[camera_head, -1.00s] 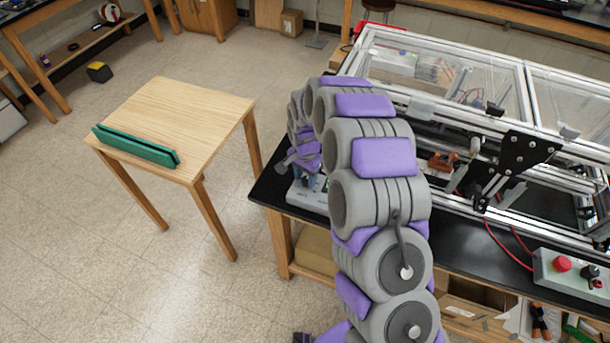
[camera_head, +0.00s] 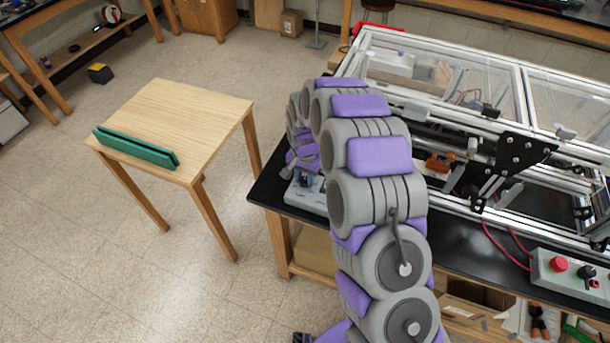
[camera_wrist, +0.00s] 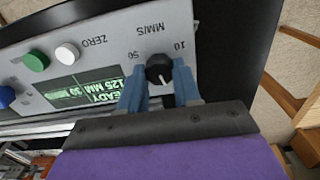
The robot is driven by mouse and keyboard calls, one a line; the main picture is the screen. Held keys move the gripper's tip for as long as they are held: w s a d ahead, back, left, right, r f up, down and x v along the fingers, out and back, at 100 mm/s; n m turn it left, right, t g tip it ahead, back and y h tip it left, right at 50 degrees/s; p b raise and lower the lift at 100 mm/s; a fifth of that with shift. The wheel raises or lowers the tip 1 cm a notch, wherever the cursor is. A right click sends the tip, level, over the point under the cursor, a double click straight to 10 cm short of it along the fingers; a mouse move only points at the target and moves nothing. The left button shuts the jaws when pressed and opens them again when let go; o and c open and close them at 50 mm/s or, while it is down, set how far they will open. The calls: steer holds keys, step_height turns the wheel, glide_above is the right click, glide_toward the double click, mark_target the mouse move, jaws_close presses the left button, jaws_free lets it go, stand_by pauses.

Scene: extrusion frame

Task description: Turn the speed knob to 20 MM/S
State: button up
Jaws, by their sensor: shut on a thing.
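The speed knob (camera_wrist: 159,69) is a black knob on a light grey control panel (camera_wrist: 112,50), upside down in the wrist view. The labels MM/S, 50 and 10 stand around it. A small white mark shows on its lower face. My gripper (camera_wrist: 160,88) has its blue fingers on both sides of the knob, shut on it. The green-lit display (camera_wrist: 88,88) is partly covered by a finger; it shows 125 MM and what looks like 30 MM/S. In the head view the control box (camera_head: 306,198) sits at the bench's left end, partly behind my arm.
A white button (camera_wrist: 67,53), a green button (camera_wrist: 37,60) and a blue button (camera_wrist: 5,96) sit beside the display. The aluminium extrusion frame (camera_head: 455,60) stands on the black bench. A second box with a red button (camera_head: 558,264) is at right. A wooden table (camera_head: 190,105) stands left.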

mark_target(303, 179)
steer(key=n+p, duration=0.1)
steer(key=n, duration=0.3)
steer(key=shift+n, duration=0.3)
steer(key=shift+a+n+p, duration=0.1)
steer(key=shift+n+p, duration=0.2)
steer(key=shift+n, duration=2)
steer(key=o, duration=1.1)
steer(key=shift+c, duration=0.2)
step_height(303, 179, up, 17)
steer(key=shift+p, duration=0.45)
